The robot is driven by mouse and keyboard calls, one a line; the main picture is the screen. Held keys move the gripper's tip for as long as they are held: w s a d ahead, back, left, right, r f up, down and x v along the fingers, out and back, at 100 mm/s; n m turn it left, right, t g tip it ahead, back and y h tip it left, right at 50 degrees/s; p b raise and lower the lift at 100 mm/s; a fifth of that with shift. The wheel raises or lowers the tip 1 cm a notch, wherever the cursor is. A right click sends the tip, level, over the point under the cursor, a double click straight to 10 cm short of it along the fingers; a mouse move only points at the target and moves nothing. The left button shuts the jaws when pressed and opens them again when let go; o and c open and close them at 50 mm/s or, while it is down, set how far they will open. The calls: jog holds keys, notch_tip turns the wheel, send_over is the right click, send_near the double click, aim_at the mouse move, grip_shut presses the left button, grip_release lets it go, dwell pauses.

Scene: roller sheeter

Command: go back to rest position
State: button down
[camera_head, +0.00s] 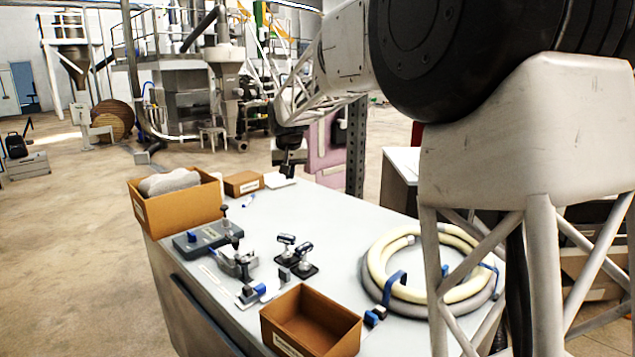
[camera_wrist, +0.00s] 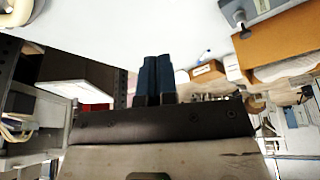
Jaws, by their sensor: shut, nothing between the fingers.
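On the table stand a full cardboard box (camera_head: 178,204), a small carton (camera_head: 243,183), clamp fixtures (camera_head: 236,262), an empty open box (camera_head: 311,325) and coiled hoses (camera_head: 380,265). A grey perforated post (camera_head: 356,150) rises right of my gripper. The table's middle is clear.

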jog(key=s+d+r+m, duration=0.1)
jog(key=s+d, duration=0.8)
jog(key=s, duration=0.5)
jog(key=s+d, duration=0.9)
jog(key=s, duration=0.4)
jog(key=s+d+f, duration=0.3)
jog(key=s, duration=0.6)
jog(key=s+d+f, duration=0.2)
jog(key=s+f, duration=0.2)
jog(key=s, duration=0.6)
jog(key=s+d+f+m+g, duration=0.1)
jog(key=s+d+f, duration=0.2)
jog(key=s, duration=0.7)
jog(key=shift+d+f+h, duration=0.3)
jog(key=shift+f+h, duration=0.1)
jog(key=shift+f, duration=0.35)
